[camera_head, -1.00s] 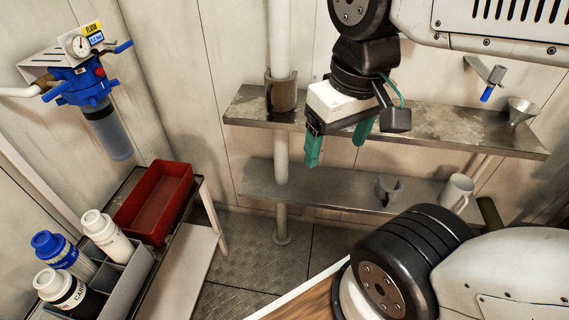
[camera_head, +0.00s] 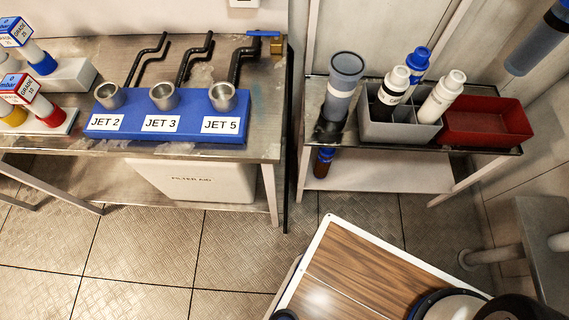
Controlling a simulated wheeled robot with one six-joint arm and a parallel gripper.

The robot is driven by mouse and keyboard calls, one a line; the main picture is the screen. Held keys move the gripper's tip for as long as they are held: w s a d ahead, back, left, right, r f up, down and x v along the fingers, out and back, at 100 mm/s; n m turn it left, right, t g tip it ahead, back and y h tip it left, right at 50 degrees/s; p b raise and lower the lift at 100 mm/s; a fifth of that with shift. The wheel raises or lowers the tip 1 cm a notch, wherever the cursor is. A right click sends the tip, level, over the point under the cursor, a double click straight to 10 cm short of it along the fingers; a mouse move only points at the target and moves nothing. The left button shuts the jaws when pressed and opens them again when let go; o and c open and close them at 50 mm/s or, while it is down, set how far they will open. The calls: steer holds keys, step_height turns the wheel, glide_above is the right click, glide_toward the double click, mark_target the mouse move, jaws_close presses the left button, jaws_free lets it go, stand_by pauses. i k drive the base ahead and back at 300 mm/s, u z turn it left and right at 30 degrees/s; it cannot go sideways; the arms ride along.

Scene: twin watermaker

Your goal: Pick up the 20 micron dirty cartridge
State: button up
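I cannot make out which item is the 20 micron dirty cartridge, as no label here reads so. A grey divided bin (camera_head: 376,131) holds a black-bodied cartridge with a white cap (camera_head: 390,90), a blue-capped one (camera_head: 416,62) and a white one (camera_head: 443,96). A grey, see-through cylinder (camera_head: 342,88) stands upright just left of the bin. The lower part of a hanging filter housing (camera_head: 540,42) shows at the top right, cut off by the frame. My gripper is outside this view.
A red tray (camera_head: 486,122) sits right of the bin on a small table. On the left bench are a blue JET block (camera_head: 165,135) and display stands with boxes marked GRADE (camera_head: 20,87). A white bin (camera_head: 190,178) is below. Tiled floor (camera_head: 140,245) is open in front.

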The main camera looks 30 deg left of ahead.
mark_target(325, 155)
steer(key=u, duration=0.7)
steer(key=k, duration=0.6)
steer(key=u, duration=0.2)
